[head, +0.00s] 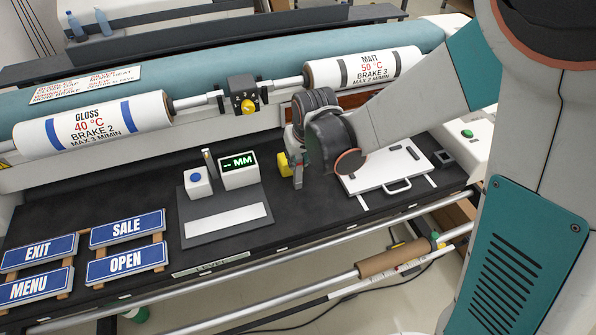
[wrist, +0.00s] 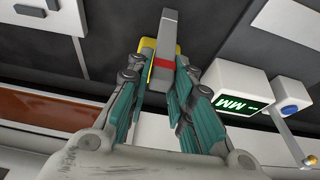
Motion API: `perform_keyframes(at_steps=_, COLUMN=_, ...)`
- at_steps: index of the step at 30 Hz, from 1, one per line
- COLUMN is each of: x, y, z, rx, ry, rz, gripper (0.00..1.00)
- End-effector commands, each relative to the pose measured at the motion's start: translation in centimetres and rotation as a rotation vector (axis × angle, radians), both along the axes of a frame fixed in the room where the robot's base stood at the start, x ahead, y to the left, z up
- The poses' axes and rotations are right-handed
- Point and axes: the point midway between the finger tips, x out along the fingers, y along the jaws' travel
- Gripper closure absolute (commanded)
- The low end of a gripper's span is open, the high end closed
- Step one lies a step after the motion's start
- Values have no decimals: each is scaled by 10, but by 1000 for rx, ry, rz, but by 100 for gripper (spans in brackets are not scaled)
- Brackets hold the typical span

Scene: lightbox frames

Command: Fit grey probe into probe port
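The grey probe (wrist: 166,38) is a square grey bar with a red band, seen between my fingers in the wrist view. In the head view a short grey part of it (head: 298,173) hangs below my gripper (head: 299,160). My gripper's teal fingers (wrist: 160,85) lie along both sides of the probe and look closed on it. A yellow block (head: 283,163) is close beside the probe; it also shows behind the probe in the wrist view (wrist: 148,47). A gauge box with a green MM display (head: 239,170) stands to the left. I cannot make out the probe port.
A white box with a blue button (head: 197,182) and a thin post stand beside the gauge box on a dark plate (head: 184,220). A white handled panel (head: 385,172) lies to the right. Blue signs (head: 125,264) lie at the left. Rollers (head: 95,124) run behind the bench.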

Motion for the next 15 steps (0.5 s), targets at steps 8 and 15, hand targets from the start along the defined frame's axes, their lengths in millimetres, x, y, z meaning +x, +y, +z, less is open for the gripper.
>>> perform_keyframes(at_steps=8, x=0, y=0, z=0, rx=0, ry=0, rz=0, gripper=100)
perform_keyframes(at_steps=15, x=0, y=0, z=4, rx=0, ry=0, rz=-1, gripper=100)
